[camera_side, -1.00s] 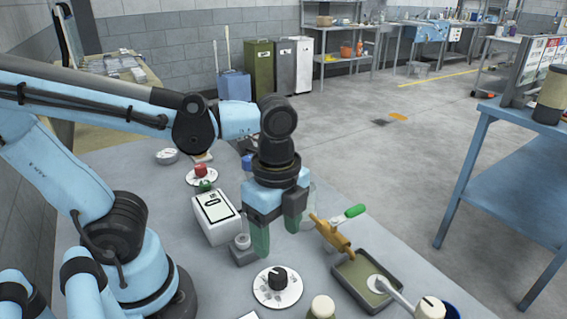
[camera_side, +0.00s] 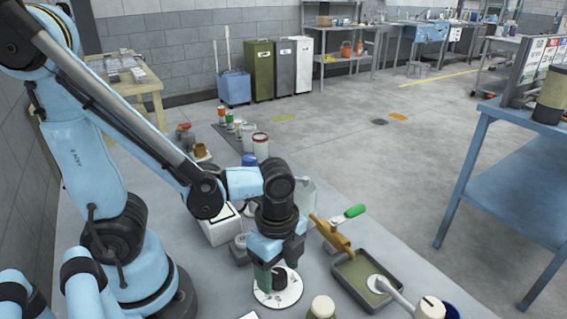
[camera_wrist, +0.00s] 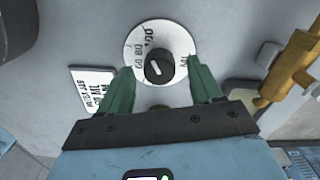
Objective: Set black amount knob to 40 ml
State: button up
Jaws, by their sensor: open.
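The black amount knob (camera_wrist: 158,66) sits in the middle of a round white dial (camera_wrist: 182,42) with printed numbers in the wrist view. A white pointer line on the knob runs roughly toward the upper left. In the side view the knob (camera_side: 279,277) shows partly behind my gripper, on its white dial (camera_side: 290,294). My gripper (camera_wrist: 160,82) is open, its two green fingers at the near side of the dial, one left and one right of the knob. They appear apart from the knob. The exact finger height is hard to tell.
A printed label card (camera_wrist: 93,88) lies left of the dial. A brass tap (camera_side: 332,234) with a green handle and a dark tray (camera_side: 392,263) stand to the right. A white box (camera_side: 217,229) is behind to the left. A bottle (camera_side: 321,308) stands in front.

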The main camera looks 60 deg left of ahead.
jog(key=shift+f, duration=0.9)
jog(key=c, duration=1.1)
jog(key=shift+o, duration=0.2)
